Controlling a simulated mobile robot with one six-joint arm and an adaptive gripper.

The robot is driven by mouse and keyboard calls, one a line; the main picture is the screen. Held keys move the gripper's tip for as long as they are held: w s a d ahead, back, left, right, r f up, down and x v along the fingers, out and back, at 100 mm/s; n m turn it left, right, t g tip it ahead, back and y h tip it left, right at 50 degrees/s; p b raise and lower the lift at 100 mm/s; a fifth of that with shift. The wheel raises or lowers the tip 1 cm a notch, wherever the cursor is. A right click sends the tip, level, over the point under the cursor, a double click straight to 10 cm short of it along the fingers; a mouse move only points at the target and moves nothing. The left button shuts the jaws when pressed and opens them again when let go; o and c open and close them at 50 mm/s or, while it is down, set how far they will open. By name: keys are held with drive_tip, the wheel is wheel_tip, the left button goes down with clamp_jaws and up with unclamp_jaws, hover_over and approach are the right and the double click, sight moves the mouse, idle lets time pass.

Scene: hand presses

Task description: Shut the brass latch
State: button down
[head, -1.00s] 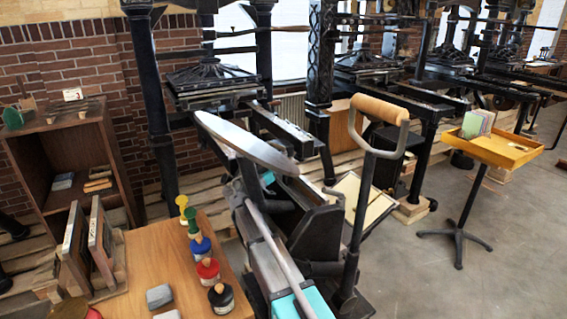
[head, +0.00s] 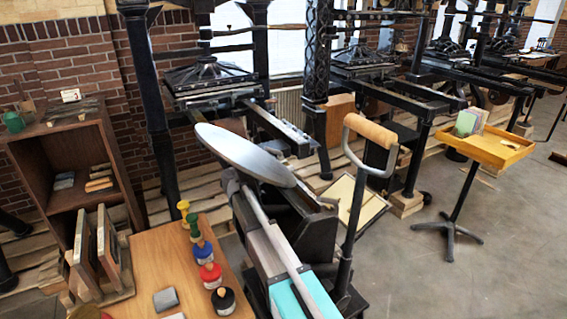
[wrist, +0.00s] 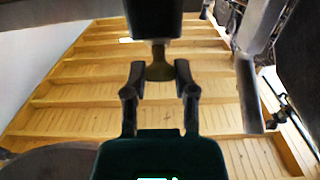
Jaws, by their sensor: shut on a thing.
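My gripper (wrist: 159,76) shows in the wrist view, its two dark fingers closed on a dull brass-coloured piece (wrist: 158,68), which looks like the brass latch. The piece sticks out of a dark block (wrist: 155,22). The fingers hide part of its sides, and I cannot tell whether it is latched. In the head view, a hand press with a round grey disc (head: 240,152) and a wooden-gripped handle (head: 370,130) stands in front. I cannot make out the gripper or the latch there.
A wooden table (head: 150,262) with several coloured ink pots stands at the left, before a brown shelf (head: 27,178). A yellow tray (head: 507,153) on a stand is at the right. Larger black presses line the back.

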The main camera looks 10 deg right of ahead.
drive_tip(key=shift+c, duration=2)
unclamp_jaws()
drive_tip(key=v, duration=1.2)
